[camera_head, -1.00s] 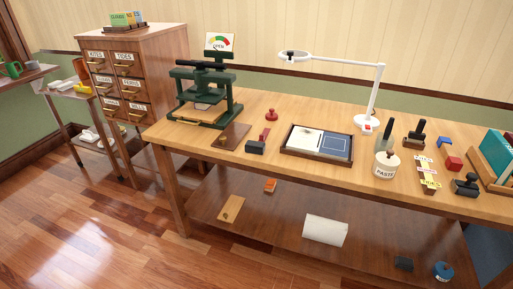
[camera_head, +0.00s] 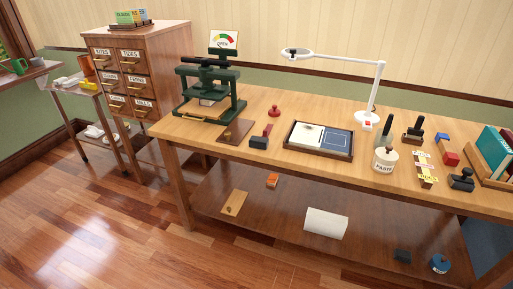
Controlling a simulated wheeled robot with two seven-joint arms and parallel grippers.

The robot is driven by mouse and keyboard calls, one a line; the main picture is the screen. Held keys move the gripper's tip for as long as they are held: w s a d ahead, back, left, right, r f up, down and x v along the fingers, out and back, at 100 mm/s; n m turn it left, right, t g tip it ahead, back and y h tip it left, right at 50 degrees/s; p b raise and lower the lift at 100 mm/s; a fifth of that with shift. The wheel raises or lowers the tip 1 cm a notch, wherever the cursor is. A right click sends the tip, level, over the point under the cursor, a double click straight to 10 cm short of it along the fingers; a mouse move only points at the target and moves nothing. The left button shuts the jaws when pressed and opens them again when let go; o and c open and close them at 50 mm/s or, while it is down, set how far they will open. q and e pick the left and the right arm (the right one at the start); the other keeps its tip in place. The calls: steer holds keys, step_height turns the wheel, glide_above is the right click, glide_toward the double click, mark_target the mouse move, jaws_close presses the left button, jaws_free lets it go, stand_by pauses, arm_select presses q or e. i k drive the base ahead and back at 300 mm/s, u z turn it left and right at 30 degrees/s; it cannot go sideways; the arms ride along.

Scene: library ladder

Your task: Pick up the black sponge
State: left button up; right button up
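A small dark block (camera_head: 402,256) lies on the lower shelf of the workbench, at the right, beside a round blue container. It looks like the black sponge, but it is too small to be sure. Another black block (camera_head: 259,142) lies on the tabletop, left of the framed tray, with a red piece touching or close behind it. I cannot tell whether it is a sponge or a stamping tool. Neither of my grippers is in view.
The wooden workbench (camera_head: 262,169) carries a green press (camera_head: 210,92), a white lamp (camera_head: 377,85), a paste jar (camera_head: 385,159) and several stamps. The lower shelf holds a white roll (camera_head: 325,223) and the blue container (camera_head: 440,263). The floor (camera_head: 100,215) at front left is clear.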

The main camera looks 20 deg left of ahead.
mark_target(254, 142)
steer(key=z, duration=0.3)
steer(key=k, duration=0.25)
steer(key=u, duration=1.1)
steer(key=i, duration=0.8)
steer(key=z, duration=0.65)
steer(key=i, duration=0.6)
steer(key=z, duration=0.6)
